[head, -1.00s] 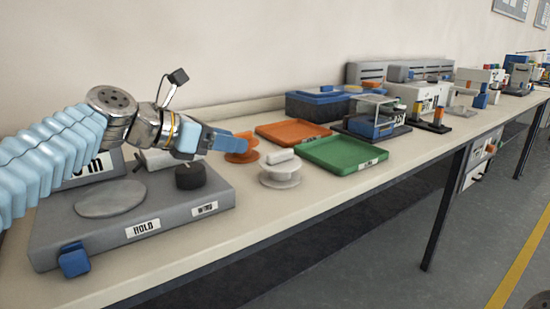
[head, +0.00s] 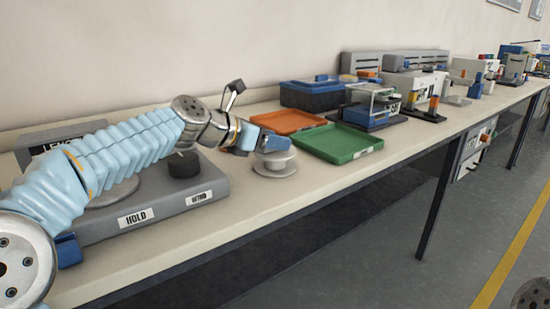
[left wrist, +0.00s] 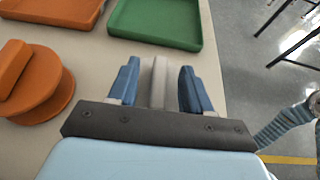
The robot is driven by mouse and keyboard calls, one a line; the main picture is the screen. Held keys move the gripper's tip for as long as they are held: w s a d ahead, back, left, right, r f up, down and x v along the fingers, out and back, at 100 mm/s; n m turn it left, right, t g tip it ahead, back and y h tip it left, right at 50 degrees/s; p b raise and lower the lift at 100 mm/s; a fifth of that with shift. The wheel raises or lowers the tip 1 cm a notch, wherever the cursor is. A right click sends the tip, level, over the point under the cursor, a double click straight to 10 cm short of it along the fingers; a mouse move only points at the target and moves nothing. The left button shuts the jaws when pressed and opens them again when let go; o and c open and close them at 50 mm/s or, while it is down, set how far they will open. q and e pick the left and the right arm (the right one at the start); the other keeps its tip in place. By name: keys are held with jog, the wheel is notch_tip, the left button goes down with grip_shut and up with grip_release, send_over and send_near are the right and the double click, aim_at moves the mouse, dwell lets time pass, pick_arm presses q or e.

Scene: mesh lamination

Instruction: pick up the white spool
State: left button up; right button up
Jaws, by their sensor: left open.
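The white spool (head: 275,168) stands on the bench in front of the green tray. My left gripper (head: 274,143) is over its top, with blue fingers pointing at it. In the left wrist view the open fingers (left wrist: 157,88) stand on either side of the spool's pale upper part (left wrist: 158,78), with a gap visible on each side. Most of the spool is hidden there by the gripper. My right gripper is in neither view.
An orange spool (left wrist: 32,85) lies left of the fingers in the wrist view. The green tray (head: 340,144) and an orange tray (head: 288,121) are just beyond. A grey hold station (head: 150,215) lies under my left arm. The bench front edge is close by.

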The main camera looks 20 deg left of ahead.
pick_arm(q)
grip_shut()
jog(key=shift+r, duration=0.1)
dwell(0.3)
